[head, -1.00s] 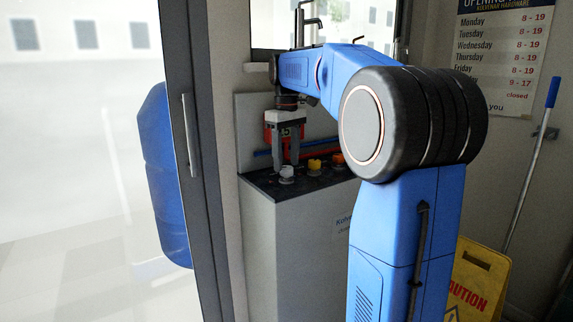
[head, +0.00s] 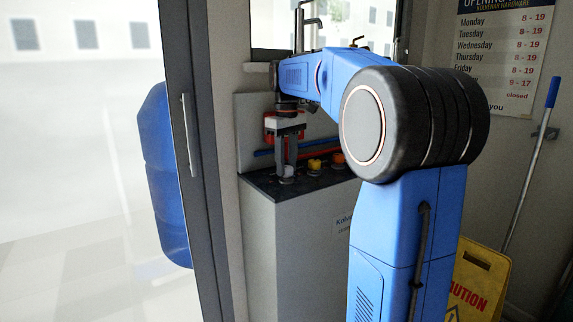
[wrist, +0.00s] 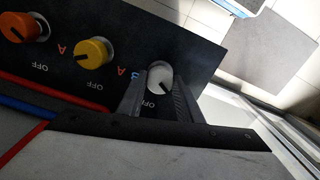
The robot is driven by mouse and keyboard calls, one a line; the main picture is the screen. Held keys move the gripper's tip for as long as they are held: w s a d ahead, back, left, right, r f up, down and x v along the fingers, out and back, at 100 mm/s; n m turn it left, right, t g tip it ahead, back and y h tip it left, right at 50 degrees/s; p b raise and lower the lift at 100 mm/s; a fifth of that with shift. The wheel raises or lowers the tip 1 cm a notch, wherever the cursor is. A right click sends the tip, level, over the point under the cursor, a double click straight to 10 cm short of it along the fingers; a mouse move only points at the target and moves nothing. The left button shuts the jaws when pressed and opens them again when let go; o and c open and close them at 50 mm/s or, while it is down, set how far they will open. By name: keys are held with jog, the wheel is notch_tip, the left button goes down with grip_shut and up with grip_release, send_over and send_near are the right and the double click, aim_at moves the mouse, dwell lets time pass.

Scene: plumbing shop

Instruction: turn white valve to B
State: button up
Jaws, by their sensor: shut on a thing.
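The white valve (wrist: 160,77) is a round knob with a dark pointer line, at the end of a row on a black panel (wrist: 125,30). In the wrist view my gripper (wrist: 158,88) has its two dark fingers on either side of the knob, shut on it. A blue letter, partly covered by a finger, and a partly hidden OFF mark lie beside it. The pointer slants toward the lower right, near the OFF lettering. In the head view my gripper (head: 286,174) points down over the white valve (head: 287,171) at the left end of the counter.
A yellow knob (wrist: 93,52) and an orange knob (wrist: 20,27) stand beside the white one, each with A and OFF marks. Red and blue pipes (wrist: 50,93) run along the panel's edge. A glass door with a grey frame (head: 190,130) stands close on the left.

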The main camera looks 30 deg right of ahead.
jog(key=m, duration=0.6)
jog(key=shift+m, duration=0.4)
jog(key=m, duration=1.2)
jog(key=shift+m, duration=0.3)
jog(key=m, duration=0.4)
jog(key=shift+m, duration=0.3)
jog(key=o, duration=1)
jog(key=shift+o, duration=0.2)
